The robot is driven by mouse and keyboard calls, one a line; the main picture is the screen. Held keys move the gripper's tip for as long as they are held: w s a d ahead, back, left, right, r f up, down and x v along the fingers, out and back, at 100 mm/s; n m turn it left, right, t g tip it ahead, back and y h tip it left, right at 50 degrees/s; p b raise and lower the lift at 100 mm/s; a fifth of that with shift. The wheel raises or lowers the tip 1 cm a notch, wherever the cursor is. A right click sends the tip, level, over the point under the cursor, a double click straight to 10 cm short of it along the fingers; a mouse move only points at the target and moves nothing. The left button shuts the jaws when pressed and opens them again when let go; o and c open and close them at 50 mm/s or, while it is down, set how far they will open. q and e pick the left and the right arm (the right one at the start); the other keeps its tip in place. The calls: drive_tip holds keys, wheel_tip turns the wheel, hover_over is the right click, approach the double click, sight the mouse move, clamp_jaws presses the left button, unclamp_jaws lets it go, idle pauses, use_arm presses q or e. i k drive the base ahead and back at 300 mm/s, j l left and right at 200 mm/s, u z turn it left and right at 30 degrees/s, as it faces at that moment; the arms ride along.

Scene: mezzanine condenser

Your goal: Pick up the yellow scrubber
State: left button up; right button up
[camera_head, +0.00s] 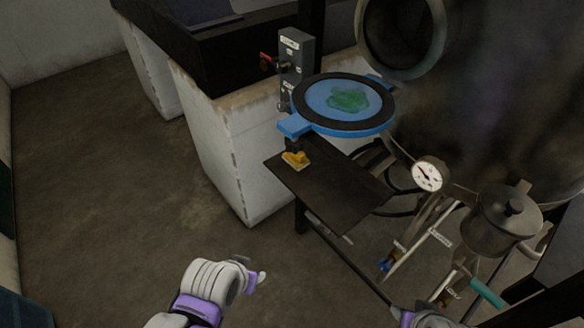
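The yellow scrubber (295,159) is small and lies near the left corner of a dark flat shelf (335,190), just below the handle of a blue round lid. My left gripper (254,268) is over the floor, below the scrubber in the picture and well apart from it. Its fingertips look spread, with nothing between them. My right arm's white and purple end (422,317) shows at the bottom edge, and its fingers cannot be made out.
The blue-rimmed round lid (293,126), with a green patch on it, overhangs the shelf's back. A grey switch box (297,60) stands behind. A gauge (427,174), pipes and a metal pot (503,222) crowd the right. The floor (110,200) at left is clear.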

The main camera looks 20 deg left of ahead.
sight(298, 162)
drive_tip(key=k+z, duration=0.1)
drive_tip(key=z, duration=0.65)
drive_tip(key=k+l+z, duration=0.1)
drive_tip(key=z, duration=0.3)
drive_tip(key=j+z, duration=0.2)
drive_tip(key=z, duration=1.4)
drive_tip(key=k+j, duration=0.35)
drive_tip(key=j, duration=0.2)
drive_tip(key=k+j, duration=0.35)
drive_tip(key=j, duration=0.2)
drive_tip(key=k+j, duration=0.35)
drive_tip(key=j, duration=0.2)
drive_tip(key=k+j+z, duration=0.1)
drive_tip(key=k+j, duration=0.25)
drive_tip(key=j, duration=0.2)
drive_tip(key=k+j, duration=0.35)
drive_tip(key=j, duration=0.15)
drive_tip(key=i+j, duration=0.25)
drive_tip(key=i, duration=0.05)
